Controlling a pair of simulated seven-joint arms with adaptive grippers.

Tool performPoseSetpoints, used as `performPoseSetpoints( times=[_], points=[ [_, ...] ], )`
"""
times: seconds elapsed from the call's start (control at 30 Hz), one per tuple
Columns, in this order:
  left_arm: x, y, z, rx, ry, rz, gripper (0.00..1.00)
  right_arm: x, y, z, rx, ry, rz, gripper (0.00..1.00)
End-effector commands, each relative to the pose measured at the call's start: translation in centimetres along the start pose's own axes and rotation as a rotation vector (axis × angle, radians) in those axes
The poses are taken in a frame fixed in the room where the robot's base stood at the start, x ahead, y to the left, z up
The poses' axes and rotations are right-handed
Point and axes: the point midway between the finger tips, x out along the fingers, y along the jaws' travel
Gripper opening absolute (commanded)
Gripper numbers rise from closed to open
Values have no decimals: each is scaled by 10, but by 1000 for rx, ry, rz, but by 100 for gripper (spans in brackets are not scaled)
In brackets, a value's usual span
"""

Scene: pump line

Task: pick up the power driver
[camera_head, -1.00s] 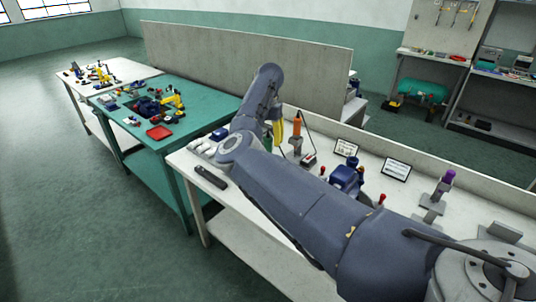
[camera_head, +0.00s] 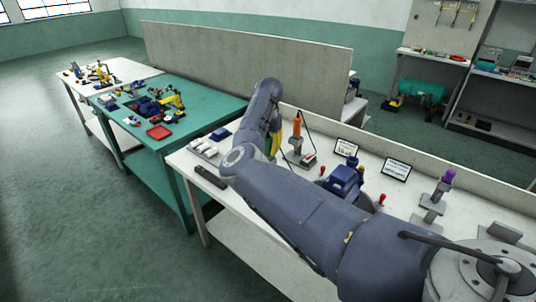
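My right arm (camera_head: 310,215) crosses the white bench from the lower right, and its wrist bends down over the bench's far left part. The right gripper's fingers are hidden behind my arm, so their state does not show. An upright orange-topped tool (camera_head: 297,126) with a dark cable stands in a grey holder, just right of the wrist. It may be the power driver. A yellow piece (camera_head: 276,139) shows between the wrist and this tool, partly hidden, and I cannot tell what it belongs to. My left gripper is out of view.
On the white bench (camera_head: 235,184) stand a blue pump-like part (camera_head: 344,180), two small signs (camera_head: 346,148) (camera_head: 396,169), a purple-topped tool (camera_head: 446,181) and a dark bar (camera_head: 210,178) at the front edge.

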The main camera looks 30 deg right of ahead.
Motion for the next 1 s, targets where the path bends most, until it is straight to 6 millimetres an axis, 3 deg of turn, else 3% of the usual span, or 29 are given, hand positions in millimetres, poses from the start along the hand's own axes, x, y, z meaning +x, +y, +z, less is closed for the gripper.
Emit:
performPoseSetpoints(
  times=[0.03,0.2,0.67,0.83,1.0],
  points=[
    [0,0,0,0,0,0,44,0,0,0,0,0,0,20],
    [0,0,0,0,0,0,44,0,0,0,0,0,0,0],
    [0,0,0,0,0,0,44,-6,1,0,1,-2,2,0],
    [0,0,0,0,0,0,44,-29,1,0,1,-3,3,0],
    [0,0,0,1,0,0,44,-67,1,0,0,-3,5,0]
  ],
)
